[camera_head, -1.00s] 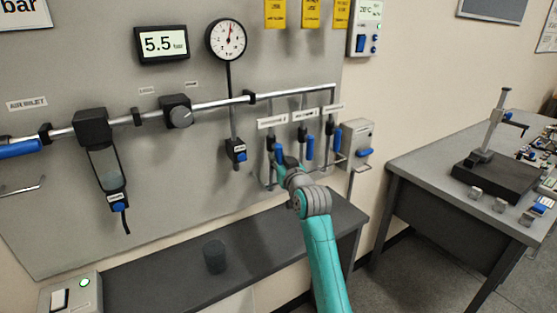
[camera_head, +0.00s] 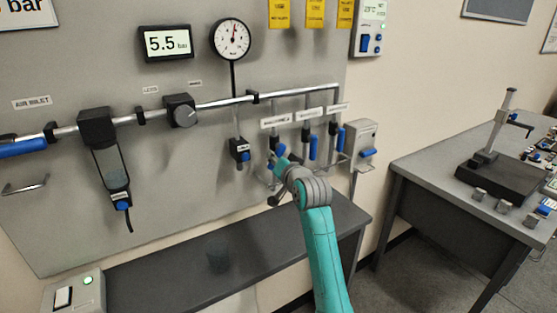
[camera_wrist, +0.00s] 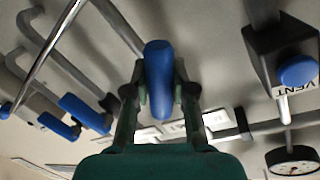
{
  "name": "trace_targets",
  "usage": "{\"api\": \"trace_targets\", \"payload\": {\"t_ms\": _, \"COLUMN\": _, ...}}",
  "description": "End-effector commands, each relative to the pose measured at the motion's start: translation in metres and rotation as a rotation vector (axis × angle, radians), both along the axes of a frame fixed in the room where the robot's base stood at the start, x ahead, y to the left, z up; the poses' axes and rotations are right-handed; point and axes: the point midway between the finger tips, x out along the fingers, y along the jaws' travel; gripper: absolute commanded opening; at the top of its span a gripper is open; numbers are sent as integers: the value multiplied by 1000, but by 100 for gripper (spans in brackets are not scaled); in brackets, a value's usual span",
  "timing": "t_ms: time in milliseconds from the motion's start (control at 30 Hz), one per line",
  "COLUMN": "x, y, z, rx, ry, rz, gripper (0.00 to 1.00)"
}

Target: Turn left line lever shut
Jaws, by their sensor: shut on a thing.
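The left line lever has a blue handle. It is the leftmost of three levers under white labels on the panel, partly hidden by my gripper (camera_head: 274,161) in the head view. In the wrist view the blue handle (camera_wrist: 159,80) stands between the two fingers of my gripper (camera_wrist: 160,92), which are shut on it. The other two levers, the middle one (camera_head: 314,147) and the right one (camera_head: 340,139), hang about upright in the head view. In the wrist view the held handle lies at an angle to those two.
A vent valve (camera_head: 241,152) with a blue button is just left of the levers; its black body (camera_wrist: 285,50) is near in the wrist view. A bent metal bar (camera_wrist: 48,55) runs close by.

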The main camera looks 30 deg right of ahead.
Motion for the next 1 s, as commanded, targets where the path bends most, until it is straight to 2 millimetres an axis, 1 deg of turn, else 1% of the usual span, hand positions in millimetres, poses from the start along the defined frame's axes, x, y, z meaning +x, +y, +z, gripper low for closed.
{"api": "trace_targets", "payload": {"t_ms": 600, "x": 0, "y": 12, "z": 16, "rx": 583, "ry": 2, "rz": 0, "gripper": 0}}
{"api": "trace_targets", "payload": {"t_ms": 800, "x": 0, "y": 14, "z": 22, "rx": 749, "ry": 0, "rz": -1, "gripper": 0}}
{"api": "trace_targets", "payload": {"t_ms": 1000, "x": 0, "y": 15, "z": 26, "rx": 874, "ry": 1, "rz": 0, "gripper": 0}}
